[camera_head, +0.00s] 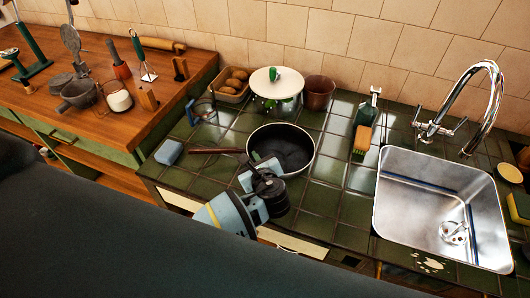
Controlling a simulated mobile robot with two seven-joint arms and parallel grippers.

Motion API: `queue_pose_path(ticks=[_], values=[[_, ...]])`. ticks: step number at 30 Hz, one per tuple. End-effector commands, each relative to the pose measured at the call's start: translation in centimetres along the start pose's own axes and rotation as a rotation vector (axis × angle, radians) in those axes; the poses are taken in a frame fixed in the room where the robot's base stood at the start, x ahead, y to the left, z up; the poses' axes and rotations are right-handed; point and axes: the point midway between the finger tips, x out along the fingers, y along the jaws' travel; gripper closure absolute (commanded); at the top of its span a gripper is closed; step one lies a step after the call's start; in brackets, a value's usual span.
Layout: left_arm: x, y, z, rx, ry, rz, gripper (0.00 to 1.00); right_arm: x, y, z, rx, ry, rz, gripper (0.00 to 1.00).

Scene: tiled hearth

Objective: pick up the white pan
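The white pan (307,165) stands on the green tiled counter, with a pale outer wall, a dark inside and a brown handle (216,151) pointing left. My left gripper (258,164) reaches in from below and overlaps the pan's near-left rim in the picture, right of the handle. The gripper covers part of that rim. I cannot tell whether it touches the pan or how far its fingers are apart. My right gripper is not in view.
A pot with a white lid (272,81), a brown pot (319,92) and a basket (234,83) stand behind the pan. A blue sponge (168,152) lies left. A soap bottle (366,109), a brush (362,139) and the sink (440,205) are right.

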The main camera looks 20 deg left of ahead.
Motion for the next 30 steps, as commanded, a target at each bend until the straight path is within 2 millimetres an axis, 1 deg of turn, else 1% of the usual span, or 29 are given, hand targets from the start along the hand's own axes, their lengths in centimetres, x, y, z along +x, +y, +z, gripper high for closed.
queue_pose_path(ticks=[1,2,3,30], values=[[-0.02,0.00,-0.01,0.000,0.000,0.000,0.94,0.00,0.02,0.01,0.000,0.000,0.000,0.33],[-0.02,0.00,-0.01,0.000,0.000,0.000,0.98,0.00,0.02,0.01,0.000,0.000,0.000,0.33],[-0.02,0.01,-0.01,0.000,0.000,0.000,1.00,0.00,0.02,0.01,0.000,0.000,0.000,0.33],[-0.07,0.04,-0.21,0.003,0.003,0.000,1.00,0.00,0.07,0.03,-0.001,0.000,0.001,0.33]])
